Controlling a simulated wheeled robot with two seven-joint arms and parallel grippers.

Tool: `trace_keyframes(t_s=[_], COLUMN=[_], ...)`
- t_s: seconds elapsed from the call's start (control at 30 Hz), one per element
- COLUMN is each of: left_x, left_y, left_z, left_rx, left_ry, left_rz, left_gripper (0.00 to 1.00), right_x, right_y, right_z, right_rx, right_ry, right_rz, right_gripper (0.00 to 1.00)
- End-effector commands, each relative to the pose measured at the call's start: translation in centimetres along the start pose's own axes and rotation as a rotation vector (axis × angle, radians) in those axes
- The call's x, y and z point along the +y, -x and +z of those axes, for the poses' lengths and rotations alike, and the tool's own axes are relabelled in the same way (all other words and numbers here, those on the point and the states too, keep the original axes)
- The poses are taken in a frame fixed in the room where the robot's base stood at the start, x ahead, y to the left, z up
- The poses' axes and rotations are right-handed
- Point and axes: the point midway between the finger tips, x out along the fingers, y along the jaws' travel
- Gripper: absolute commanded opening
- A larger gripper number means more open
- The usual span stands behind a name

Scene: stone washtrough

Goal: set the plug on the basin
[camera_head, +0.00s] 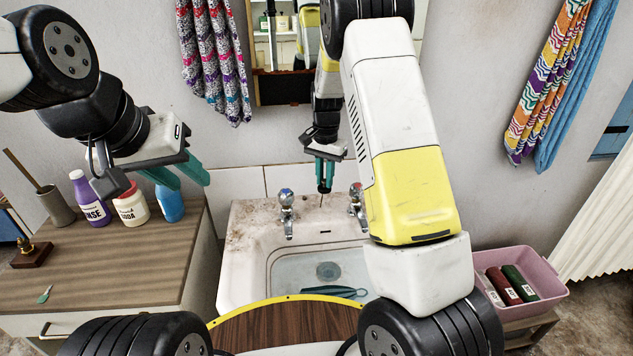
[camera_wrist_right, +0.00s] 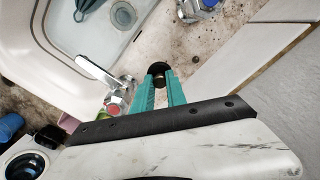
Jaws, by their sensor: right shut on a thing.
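The plug (camera_head: 323,187) is small and dark, and my right gripper (camera_head: 325,175) is shut on it. It is held above the back ledge of the white basin (camera_head: 250,250), between the two taps. A thin dark line shows just below it. In the right wrist view the plug (camera_wrist_right: 158,69) has a round black top and a brownish part between the teal fingertips (camera_wrist_right: 160,86). Whether it touches the ledge cannot be told. My left gripper (camera_head: 185,176) is open and empty, above the wooden cabinet's right edge.
Taps (camera_head: 286,213) stand either side of the plug. The basin holds water, a drain (camera_head: 327,271) and a teal tool (camera_head: 333,292). Bottles (camera_head: 130,208) and a brush pot (camera_head: 55,206) stand on the left cabinet (camera_head: 120,262). A pink tub (camera_head: 545,282) sits right.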

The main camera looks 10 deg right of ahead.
Motion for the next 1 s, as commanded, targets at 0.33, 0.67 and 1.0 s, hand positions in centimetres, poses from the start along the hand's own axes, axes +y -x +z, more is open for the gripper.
trace_keyframes(t_s=[0.33,0.67,1.0], left_x=[0.0,0.0,0.0], left_y=[0.0,0.0,0.0], left_z=[0.0,0.0,0.0], left_rx=[0.0,0.0,0.0], left_ry=[0.0,0.0,0.0], left_rz=[0.0,0.0,0.0], left_gripper=[0.36,0.36,0.36], right_x=[-0.5,-0.7,-0.7], right_y=[-3.3,-7.1,-7.3], right_z=[-0.7,-1.0,-1.0], right_rx=[-0.002,-0.001,0.0], right_ry=[0.001,-0.001,0.0], right_rz=[0.0,0.0,0.0], right_gripper=[0.0,0.0,0.0])
